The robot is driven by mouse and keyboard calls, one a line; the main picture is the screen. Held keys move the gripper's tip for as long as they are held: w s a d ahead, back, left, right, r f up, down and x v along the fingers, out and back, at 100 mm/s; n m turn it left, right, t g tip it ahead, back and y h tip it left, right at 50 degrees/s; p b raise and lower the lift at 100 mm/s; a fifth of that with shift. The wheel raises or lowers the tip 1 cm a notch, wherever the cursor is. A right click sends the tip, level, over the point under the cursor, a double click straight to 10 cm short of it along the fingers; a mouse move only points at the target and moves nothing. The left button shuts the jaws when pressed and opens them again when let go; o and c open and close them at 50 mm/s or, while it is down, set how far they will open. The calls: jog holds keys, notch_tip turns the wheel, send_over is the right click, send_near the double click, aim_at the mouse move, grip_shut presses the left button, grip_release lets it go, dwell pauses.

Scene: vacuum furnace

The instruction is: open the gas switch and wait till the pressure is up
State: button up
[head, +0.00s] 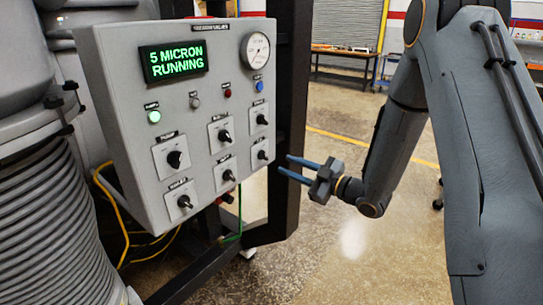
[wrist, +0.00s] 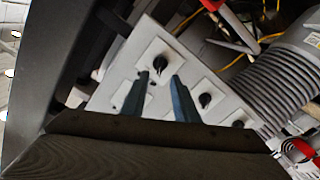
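The grey control panel (head: 205,100) carries several black rotary switches on white plates. Their labels are too small to read, so I cannot tell which is the gas switch. The lower right switch (head: 262,155) is nearest my gripper (head: 284,164), which is open and empty just right of the panel. In the wrist view a black knob (wrist: 157,63) shows just beyond and between the two fingertips (wrist: 159,77); no contact is visible. The green display (head: 177,61) reads "5 MICRON RUNNING". The round pressure gauge (head: 255,50) is at the panel's top right; its reading is unclear.
A dark frame post (head: 287,100) stands right behind the panel, close to my gripper. A ribbed grey cylinder (head: 50,235) is at the left. Yellow cables (head: 117,215) hang below the panel. The floor (head: 340,240) right of the post is clear; a workbench (head: 345,52) stands far back.

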aim_at(266, 157)
jog(key=p+x, duration=0.2)
jog(key=x, duration=0.4)
jog(key=shift+a+r, duration=0.1)
jog(key=shift+a, duration=0.15)
jog(key=shift+w+a+p, duration=0.3)
jog(key=shift+w+a, duration=0.2)
grip_shut()
